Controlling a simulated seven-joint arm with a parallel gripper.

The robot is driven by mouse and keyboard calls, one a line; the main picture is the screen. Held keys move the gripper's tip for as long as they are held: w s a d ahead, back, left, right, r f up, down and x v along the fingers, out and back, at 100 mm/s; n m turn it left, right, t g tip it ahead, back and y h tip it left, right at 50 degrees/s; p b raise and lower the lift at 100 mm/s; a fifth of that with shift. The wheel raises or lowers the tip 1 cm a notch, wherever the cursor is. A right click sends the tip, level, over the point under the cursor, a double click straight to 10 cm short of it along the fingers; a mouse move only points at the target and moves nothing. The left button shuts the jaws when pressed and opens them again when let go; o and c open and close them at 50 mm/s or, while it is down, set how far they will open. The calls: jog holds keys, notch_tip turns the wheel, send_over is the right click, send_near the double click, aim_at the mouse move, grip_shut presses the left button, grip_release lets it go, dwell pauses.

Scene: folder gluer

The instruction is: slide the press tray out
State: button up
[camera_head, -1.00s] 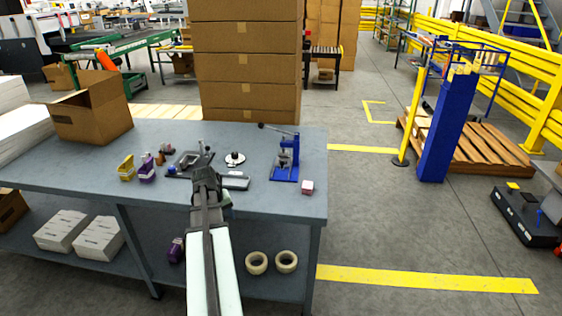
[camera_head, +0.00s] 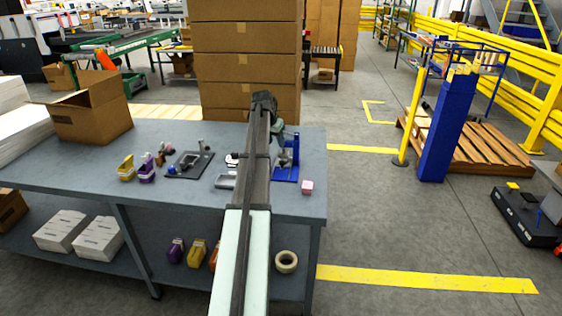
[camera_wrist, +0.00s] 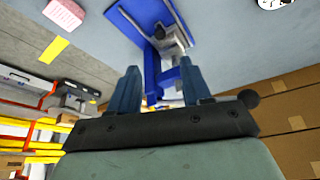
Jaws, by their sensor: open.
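The blue press (camera_head: 287,160) stands near the right end of the grey table; my arm hides part of its left side and its lever. In the wrist view, its blue base (camera_wrist: 150,15) and a grey metal part (camera_wrist: 168,42) on it lie beyond my fingers. I cannot make out the press tray as a separate piece. My gripper (camera_wrist: 162,82) is open, its two fingers apart with blue press parts showing between and beyond them. Nothing is clearly held. Contact cannot be told.
A pink block (camera_head: 307,187) sits just right of the press. Left of my arm are a black fixture (camera_head: 188,164), a grey flat piece (camera_head: 225,181) and yellow and purple dispensers. Tall stacked cartons (camera_head: 246,60) stand behind the table.

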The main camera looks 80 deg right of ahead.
aim_at(282, 162)
jog(key=x, duration=1.3)
jog(key=shift+w+f, duration=0.1)
jog(key=shift+c, duration=0.3)
grip_shut()
